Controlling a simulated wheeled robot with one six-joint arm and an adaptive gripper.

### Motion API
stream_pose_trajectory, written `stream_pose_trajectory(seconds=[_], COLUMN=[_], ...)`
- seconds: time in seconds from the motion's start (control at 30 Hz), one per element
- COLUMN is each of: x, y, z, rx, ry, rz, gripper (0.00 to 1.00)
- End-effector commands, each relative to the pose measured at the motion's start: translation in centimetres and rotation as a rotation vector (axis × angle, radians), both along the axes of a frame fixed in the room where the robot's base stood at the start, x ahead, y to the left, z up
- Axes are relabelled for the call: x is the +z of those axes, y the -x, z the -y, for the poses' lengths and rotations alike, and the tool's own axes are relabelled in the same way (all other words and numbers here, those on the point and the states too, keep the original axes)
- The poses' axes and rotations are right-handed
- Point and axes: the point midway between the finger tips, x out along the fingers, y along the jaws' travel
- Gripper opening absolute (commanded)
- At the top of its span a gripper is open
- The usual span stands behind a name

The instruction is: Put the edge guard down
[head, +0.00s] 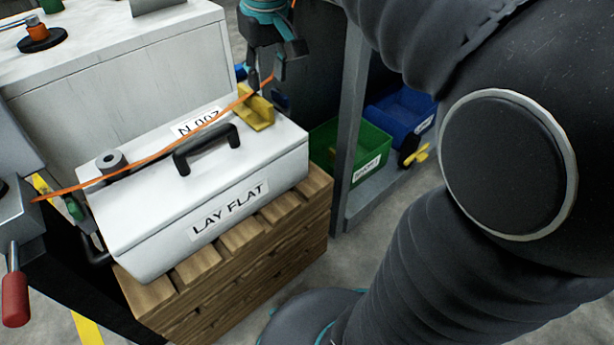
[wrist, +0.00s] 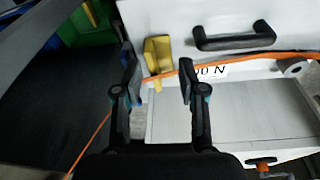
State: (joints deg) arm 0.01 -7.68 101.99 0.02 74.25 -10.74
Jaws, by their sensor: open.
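The yellow edge guard (head: 257,110) sits at the back right edge of the white lidded case marked LAY FLAT (head: 150,232). An orange strap (head: 150,158) runs across the case and passes at the guard. My gripper (head: 266,78) is open just above and behind the guard. In the wrist view the guard (wrist: 157,50) shows in the gap between the open fingertips of my gripper (wrist: 157,66), seemingly apart from them. Whether the guard lies flush on the case edge I cannot tell.
The case rests on a slatted wooden pallet (head: 245,275). A grey roll (head: 111,161) and a black handle (head: 208,148) stand on its lid. Green (head: 352,148) and blue (head: 403,108) bins are on a rack at right. A white cabinet (head: 120,85) is behind.

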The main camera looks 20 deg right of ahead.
Motion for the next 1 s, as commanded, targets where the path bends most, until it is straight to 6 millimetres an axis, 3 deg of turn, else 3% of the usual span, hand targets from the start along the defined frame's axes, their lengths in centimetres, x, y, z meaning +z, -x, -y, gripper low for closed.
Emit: stream_pose_trajectory(seconds=[0.03,0.3,0.5,0.7,1.0], x=[-0.3,-4.0,-7.8,-10.1,-10.5], y=[1.9,10.5,15.4,17.6,17.9], z=[0.0,0.0,0.0,0.0,0.0], rx=[-0.015,-0.096,-0.147,-0.173,-0.178], ry=[-0.003,-0.028,-0.049,-0.062,-0.064], rz=[0.025,0.161,0.246,0.288,0.292], gripper=[0.41,0.41,0.41,0.41,0.41])
